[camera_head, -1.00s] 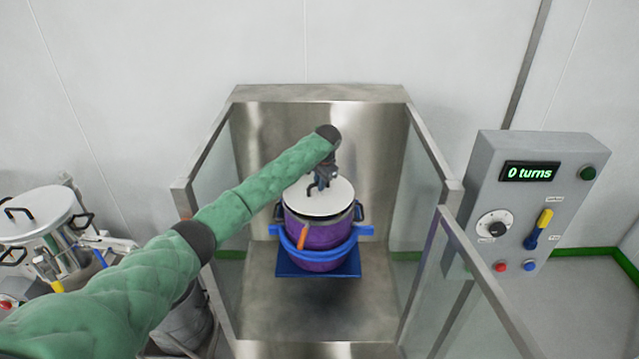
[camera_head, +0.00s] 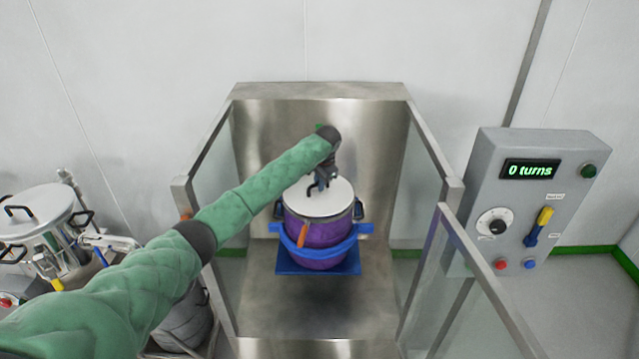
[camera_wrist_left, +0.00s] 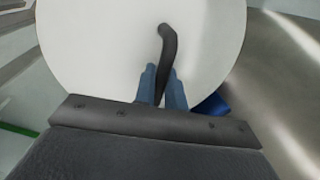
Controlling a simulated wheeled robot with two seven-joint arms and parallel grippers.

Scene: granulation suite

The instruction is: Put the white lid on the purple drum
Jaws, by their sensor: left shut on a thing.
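The purple drum (camera_head: 322,234) stands upright in a blue holder (camera_head: 317,269) inside the metal enclosure. The white lid (camera_head: 329,204) lies over the drum's top and looks level. The lid also fills much of the left wrist view (camera_wrist_left: 90,45), with its dark bent handle (camera_wrist_left: 168,48). My left gripper (camera_head: 321,183) is above the lid. In the left wrist view its blue fingers (camera_wrist_left: 161,92) are shut on the handle. The gripper and arm end hide part of the lid's far side. My right gripper is not in view.
The enclosure has a metal back (camera_head: 265,125) and clear side panels. An open clear door (camera_head: 470,300) stands at the front right. A grey control box (camera_head: 515,215) reading "0 turns" is at the right. Another lidded vessel (camera_head: 40,212) stands at the left.

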